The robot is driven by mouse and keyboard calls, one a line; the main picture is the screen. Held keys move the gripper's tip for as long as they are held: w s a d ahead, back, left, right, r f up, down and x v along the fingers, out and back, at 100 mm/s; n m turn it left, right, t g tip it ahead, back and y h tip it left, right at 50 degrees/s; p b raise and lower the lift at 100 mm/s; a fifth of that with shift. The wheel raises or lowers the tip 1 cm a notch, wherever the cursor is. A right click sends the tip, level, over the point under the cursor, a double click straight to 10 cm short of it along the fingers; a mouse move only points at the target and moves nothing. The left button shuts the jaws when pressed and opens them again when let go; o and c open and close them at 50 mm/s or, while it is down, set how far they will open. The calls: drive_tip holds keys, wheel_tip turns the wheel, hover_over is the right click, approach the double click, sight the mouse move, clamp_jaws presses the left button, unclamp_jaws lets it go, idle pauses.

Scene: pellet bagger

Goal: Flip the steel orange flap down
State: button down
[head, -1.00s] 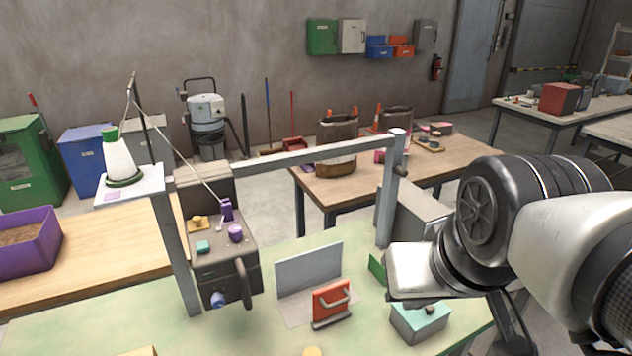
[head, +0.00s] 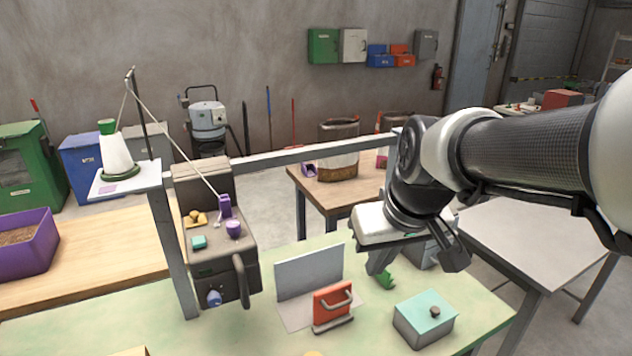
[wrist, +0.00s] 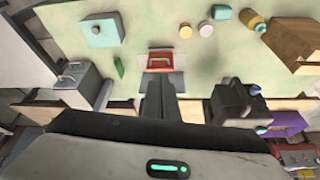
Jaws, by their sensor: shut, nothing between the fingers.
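The orange flap (head: 333,300) stands upright on the green worktop, with a grey loop handle on its face and a grey bar along its foot. A grey steel plate (head: 308,270) stands upright just behind it. My gripper (head: 378,264) points down above the worktop, behind and to the right of the flap, apart from it. In the wrist view the flap (wrist: 160,63) shows just beyond my gripper's fingers (wrist: 163,84), which are together and empty.
A teal-topped box (head: 425,318) stands right of the flap. A small green piece (head: 386,279) lies behind it. The dark bagger machine (head: 215,250) is at left, under a grey frame (head: 300,154). The worktop in front of the flap is mostly clear.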

sight(335, 295)
drive_tip(key=w+a+f+n+g+b, duration=0.1)
drive_tip(key=w+a+f+n+b, duration=0.1)
drive_tip(key=w+f, duration=1)
drive_tip(key=shift+a+f+n+b, duration=0.3)
drive_tip(key=shift+a+f+b, duration=0.55)
drive_tip(key=shift+a+f, duration=0.05)
drive_tip(key=x, duration=1)
drive_tip(key=shift+b, duration=0.4)
drive_tip(key=shift+s+a+f+b, duration=0.1)
drive_tip(key=shift+a+f+b, duration=0.05)
drive_tip(key=shift+b, duration=0.3)
